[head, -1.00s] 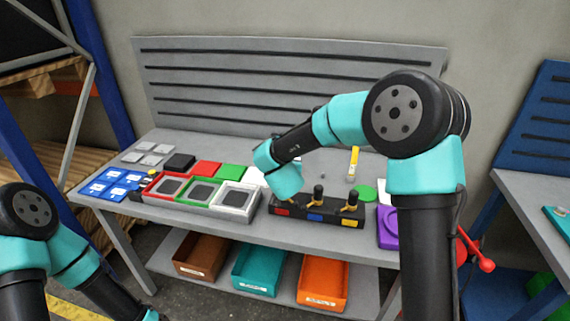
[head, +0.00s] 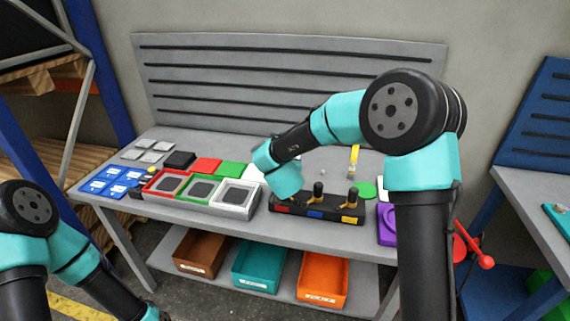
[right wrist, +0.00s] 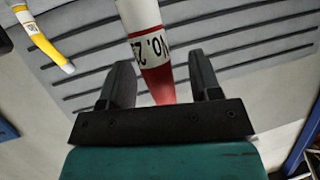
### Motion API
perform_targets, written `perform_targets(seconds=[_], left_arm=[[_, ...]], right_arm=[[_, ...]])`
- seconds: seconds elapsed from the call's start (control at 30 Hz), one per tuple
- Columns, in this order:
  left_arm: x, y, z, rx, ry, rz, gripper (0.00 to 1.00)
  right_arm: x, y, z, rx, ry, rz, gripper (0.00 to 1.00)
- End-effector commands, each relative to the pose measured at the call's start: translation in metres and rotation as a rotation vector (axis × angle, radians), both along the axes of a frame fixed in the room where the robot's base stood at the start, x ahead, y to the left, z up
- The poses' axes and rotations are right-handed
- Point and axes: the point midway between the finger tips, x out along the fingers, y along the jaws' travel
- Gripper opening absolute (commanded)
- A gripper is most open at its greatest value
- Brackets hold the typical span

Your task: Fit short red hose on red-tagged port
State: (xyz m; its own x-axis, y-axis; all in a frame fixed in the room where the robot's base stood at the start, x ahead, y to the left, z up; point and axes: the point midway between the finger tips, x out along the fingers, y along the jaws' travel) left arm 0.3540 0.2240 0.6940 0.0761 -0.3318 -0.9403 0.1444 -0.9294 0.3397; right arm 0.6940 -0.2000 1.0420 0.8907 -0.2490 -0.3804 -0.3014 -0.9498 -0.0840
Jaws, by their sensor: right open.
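A hose (right wrist: 147,40) with a white upper part, a red lower part and a printed label shows in the right wrist view. My right gripper (right wrist: 160,65) is open, with one finger on each side of the red part and gaps visible between. In the head view, the black port block (head: 330,214) stands on the bench with red (head: 281,209), blue (head: 315,215) and yellow (head: 349,219) tags. My right wrist is over the red-tagged end and hides that port and the gripper. My left arm is at lower left; its gripper is out of view.
A yellow hose (head: 354,158) stands behind the block and also shows in the right wrist view (right wrist: 48,45). Framed trays (head: 237,199) lie left of the block. A purple part (head: 386,226) and a green disc (head: 365,190) are at right. Bins sit below.

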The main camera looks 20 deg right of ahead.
Motion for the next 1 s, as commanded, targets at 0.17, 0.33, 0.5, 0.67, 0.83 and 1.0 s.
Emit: perform_targets(seconds=[0.17, 0.33, 0.5, 0.67, 0.83, 1.0], left_arm=[[0.0, 0.0, 0.0, 0.0, 0.0, 0.0, 0.0], [0.0, 0.0, 0.0, 0.0, 0.0, 0.0, 0.0], [0.0, 0.0, 0.0, 0.0, 0.0, 0.0, 0.0], [0.0, 0.0, 0.0, 0.0, 0.0, 0.0, 0.0], [0.0, 0.0, 0.0, 0.0, 0.0, 0.0, 0.0], [0.0, 0.0, 0.0, 0.0, 0.0, 0.0, 0.0]], right_arm=[[-0.003, 0.001, 0.001, 0.0, 0.001, 0.0, 0.58], [-0.016, 0.005, 0.007, 0.0, 0.0, 0.001, 0.58], [-0.041, 0.012, 0.018, -0.001, -0.001, 0.002, 0.58], [-0.068, 0.02, 0.03, 0.0, -0.001, 0.003, 0.58], [-0.098, 0.028, 0.043, 0.001, -0.002, 0.003, 0.58], [-0.126, 0.036, 0.055, 0.001, -0.002, 0.003, 0.58]])
